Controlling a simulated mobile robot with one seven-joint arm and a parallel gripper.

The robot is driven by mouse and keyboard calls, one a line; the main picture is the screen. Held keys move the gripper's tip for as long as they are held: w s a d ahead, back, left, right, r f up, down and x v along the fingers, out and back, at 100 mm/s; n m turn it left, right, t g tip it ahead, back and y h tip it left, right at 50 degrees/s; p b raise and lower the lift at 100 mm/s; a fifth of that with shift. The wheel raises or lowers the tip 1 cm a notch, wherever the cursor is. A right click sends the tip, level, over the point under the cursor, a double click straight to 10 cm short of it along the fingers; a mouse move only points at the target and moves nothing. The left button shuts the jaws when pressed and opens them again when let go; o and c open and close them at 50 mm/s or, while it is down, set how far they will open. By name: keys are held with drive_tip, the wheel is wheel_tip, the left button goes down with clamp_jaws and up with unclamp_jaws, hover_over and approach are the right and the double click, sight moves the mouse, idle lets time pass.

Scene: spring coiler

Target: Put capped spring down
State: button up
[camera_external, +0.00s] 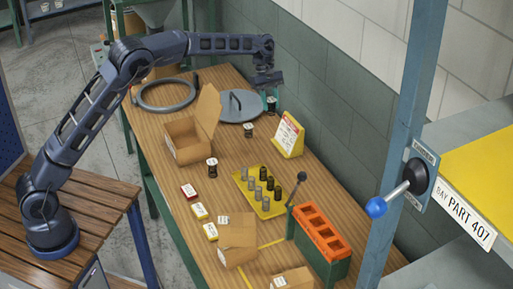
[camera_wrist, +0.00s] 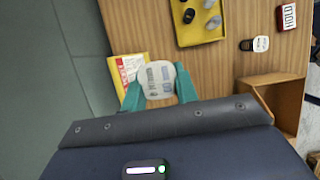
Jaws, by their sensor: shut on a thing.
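My gripper (camera_external: 271,97) is shut on a capped spring (camera_external: 271,104) near the back edge of the table, by the wall. In the wrist view, the pale printed cap of the held spring (camera_wrist: 158,80) sits between the teal fingers of my gripper (camera_wrist: 160,92). The cap hides its body there. I cannot tell how high it is above the table. Another capped spring (camera_external: 249,131) stands by the round grey lid. One more (camera_external: 212,168) stands by the open carton and shows in the wrist view (camera_wrist: 260,44).
A yellow tray (camera_external: 245,178) holds several springs. A yellow sign stand (camera_external: 289,136) is close to my gripper. A round grey lid (camera_external: 238,104), an open carton (camera_external: 185,150) and an orange-topped green box (camera_external: 322,232) stand on the table.

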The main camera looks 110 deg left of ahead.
drive_tip(key=s+a, duration=0.3)
drive_tip(key=s, duration=0.2)
wheel_tip(320, 180, down, 20)
drive_tip(key=shift+s+d+r, duration=0.1)
idle(0.4)
drive_tip(key=o, duration=1)
drive_tip(key=shift+c, duration=0.2)
drive_tip(key=v, duration=1.2)
